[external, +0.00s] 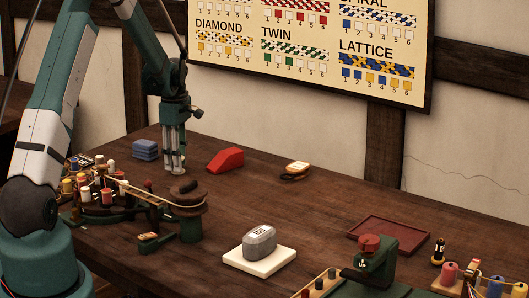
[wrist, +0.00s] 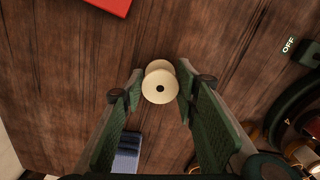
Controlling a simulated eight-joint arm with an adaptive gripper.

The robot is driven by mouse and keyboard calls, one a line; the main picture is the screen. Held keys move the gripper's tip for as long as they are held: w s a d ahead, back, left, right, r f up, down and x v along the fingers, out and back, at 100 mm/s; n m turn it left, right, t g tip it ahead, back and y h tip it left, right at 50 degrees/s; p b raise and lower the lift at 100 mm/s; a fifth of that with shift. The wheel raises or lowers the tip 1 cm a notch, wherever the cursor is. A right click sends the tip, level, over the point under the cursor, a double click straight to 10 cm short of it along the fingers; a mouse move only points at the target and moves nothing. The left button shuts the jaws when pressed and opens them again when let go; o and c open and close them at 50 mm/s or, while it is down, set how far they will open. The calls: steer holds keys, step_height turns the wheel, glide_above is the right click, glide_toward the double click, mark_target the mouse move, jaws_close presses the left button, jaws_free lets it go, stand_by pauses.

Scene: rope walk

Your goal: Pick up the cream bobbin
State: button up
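I cannot tell whether that side touches. In the external view my gripper (external: 174,168) points down with its fingertips at the table near the back. The bobbin cannot be made out there, among the fingers.
A green rack (external: 110,200) with several bobbins is in front. A grey object on a white pad (external: 259,256) and a red tray (external: 388,234) lie further right.

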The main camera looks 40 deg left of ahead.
stand_by(0.5)
steer(key=c, duration=0.4)
steer(key=shift+r, duration=0.1)
steer(key=shift+r+p, duration=0.55)
steer(key=shift+r, duration=4.35)
